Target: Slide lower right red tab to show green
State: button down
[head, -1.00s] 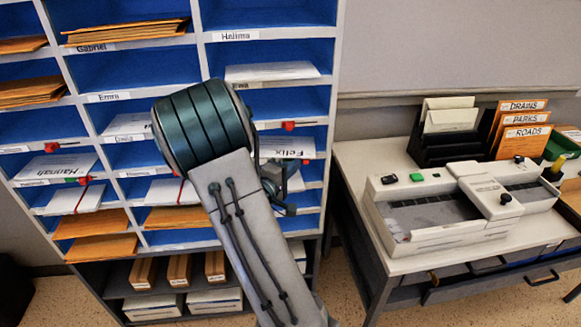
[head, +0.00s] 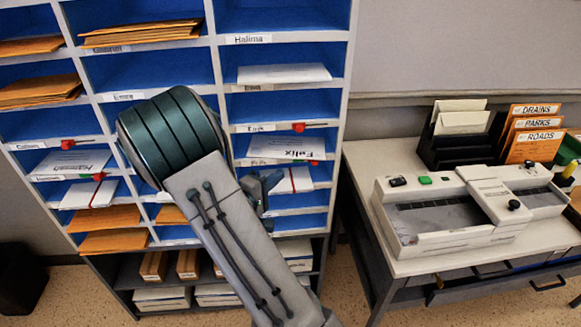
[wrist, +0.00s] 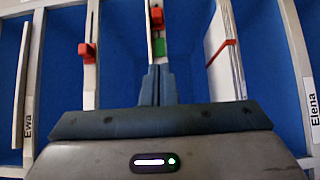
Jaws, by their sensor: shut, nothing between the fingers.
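The lower right red tab (head: 315,162) sits on a shelf edge in the right column of the blue pigeonhole rack, below the Felix envelope. A strip of green (head: 299,162) shows beside it on the left. In the wrist view the red tab (wrist: 156,18) is at the top centre, with a green patch (wrist: 159,47) just below it. My gripper (wrist: 158,70) is shut and empty, its fingertips close below the green; contact cannot be told. In the head view my gripper (head: 275,181) is at the right column, left of the tab, partly hidden by my arm.
Another red tab (head: 298,127) is one shelf higher; it also shows in the wrist view (wrist: 87,52). Two more tabs are in the left column (head: 67,144) (head: 98,177). A red-banded white bundle (wrist: 222,55) lies in the compartment beside my fingers. A desk with a machine (head: 440,215) stands right.

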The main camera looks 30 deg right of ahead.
jog(key=v, duration=0.5)
dwell(0.5)
jog(key=w+a+r+m+t+y+p, duration=0.1)
jog(key=w+a+r+t+y, duration=0.1)
jog(key=a+y, duration=0.55)
jog(key=w+a+r+m+t+y, duration=0.1)
jog(key=w+a+r+t+y, duration=0.1)
jog(key=a+y, duration=0.55)
jog(key=s+d+r+m+g+y, duration=0.1)
jog(key=s+r+g, duration=0.1)
jog(key=s, duration=0.8)
jog(key=s+d+r+m+g+y, duration=0.1)
jog(key=s+g, duration=0.4)
jog(key=s, duration=0.6)
jog(key=shift+r+p, duration=0.35)
jog(key=shift+r, duration=0.05)
jog(key=shift+s, duration=0.15)
